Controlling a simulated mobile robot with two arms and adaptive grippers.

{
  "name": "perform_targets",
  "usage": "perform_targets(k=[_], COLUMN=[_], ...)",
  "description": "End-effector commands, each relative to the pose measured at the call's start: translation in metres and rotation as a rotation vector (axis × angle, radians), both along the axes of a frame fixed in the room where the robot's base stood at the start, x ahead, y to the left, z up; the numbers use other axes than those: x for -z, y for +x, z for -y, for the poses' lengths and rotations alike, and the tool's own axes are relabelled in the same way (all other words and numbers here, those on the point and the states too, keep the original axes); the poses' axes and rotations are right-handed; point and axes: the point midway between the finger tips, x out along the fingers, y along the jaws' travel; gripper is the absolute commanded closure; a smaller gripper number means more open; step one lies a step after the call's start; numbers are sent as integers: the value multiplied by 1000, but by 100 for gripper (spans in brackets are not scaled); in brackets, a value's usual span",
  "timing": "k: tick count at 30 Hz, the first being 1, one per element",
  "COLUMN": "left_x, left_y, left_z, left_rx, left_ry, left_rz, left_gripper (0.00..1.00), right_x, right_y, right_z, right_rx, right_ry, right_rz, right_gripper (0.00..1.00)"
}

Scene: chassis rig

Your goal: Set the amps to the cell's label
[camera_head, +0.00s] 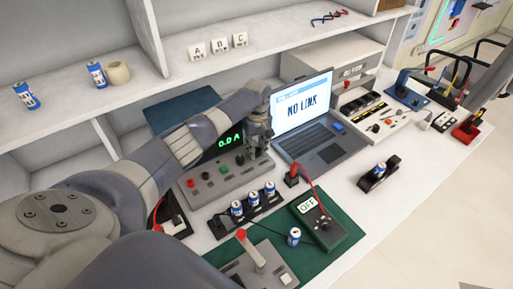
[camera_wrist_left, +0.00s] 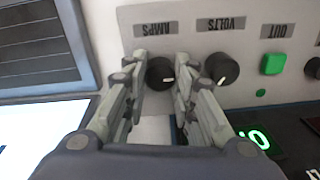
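The power supply (camera_head: 206,190) stands on the bench, and its green display (camera_head: 229,140) reads 0.0 A. In the left wrist view its panel is upside down, with the amps knob (camera_wrist_left: 160,75) under the AMPS label and the volts knob (camera_wrist_left: 221,69) beside it. My left gripper (camera_head: 258,138) is at this panel. Its fingers (camera_wrist_left: 160,68) lie along both sides of the amps knob and appear closed on it. A blue and white cell (camera_head: 378,171) lies in a black holder; its label is too small to read. My right gripper is out of view.
An open laptop (camera_head: 318,146) reading NO LINK stands close right of my left gripper. Several cells sit in a black rack (camera_head: 220,226) in front, near a meter marked OFF (camera_head: 326,226) on a green mat. More cells (camera_head: 96,75) stand on the shelf.

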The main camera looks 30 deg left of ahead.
Motion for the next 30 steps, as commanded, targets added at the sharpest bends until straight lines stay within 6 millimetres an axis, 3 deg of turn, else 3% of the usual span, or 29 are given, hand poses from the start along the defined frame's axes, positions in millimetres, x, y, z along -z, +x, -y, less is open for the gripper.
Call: perform_targets(k=[14,30], left_x=[-1,-2], left_y=[0,-1], left_z=[1,1], left_rx=[73,525], left_ry=[-2,-3], left_rz=[-1,-1], left_gripper=[99,99], right_x=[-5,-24], right_y=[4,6], right_z=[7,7], right_rx=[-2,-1], right_ry=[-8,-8], right_rz=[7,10], right_gripper=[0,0])
